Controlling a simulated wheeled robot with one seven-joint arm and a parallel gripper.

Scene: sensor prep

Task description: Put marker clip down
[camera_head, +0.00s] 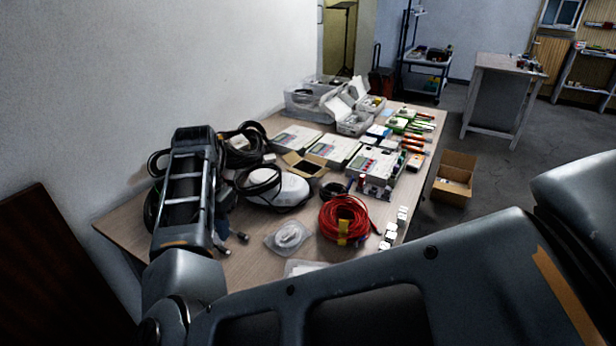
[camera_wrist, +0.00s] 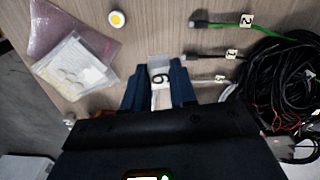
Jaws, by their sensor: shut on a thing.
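In the wrist view my gripper (camera_wrist: 158,85) has its two blue fingers closed on a small white marker clip (camera_wrist: 159,69) with a dark digit, a 6 or a 9. The clip is between the fingertips, over the wood-look table (camera_wrist: 145,25). I cannot tell whether it touches the table. In the head view my arm reaches over the table (camera_head: 125,220), and I cannot make out the fingers or the held clip there.
Right of the fingers lie cable ends with numbered tags (camera_wrist: 246,19) and a coiled black cable bundle (camera_wrist: 275,80). Clear bags (camera_wrist: 75,72) and a round white-and-yellow item (camera_wrist: 117,19) lie left. Red cable coil (camera_head: 345,220) and several white blocks (camera_head: 391,235) are near the table's right edge.

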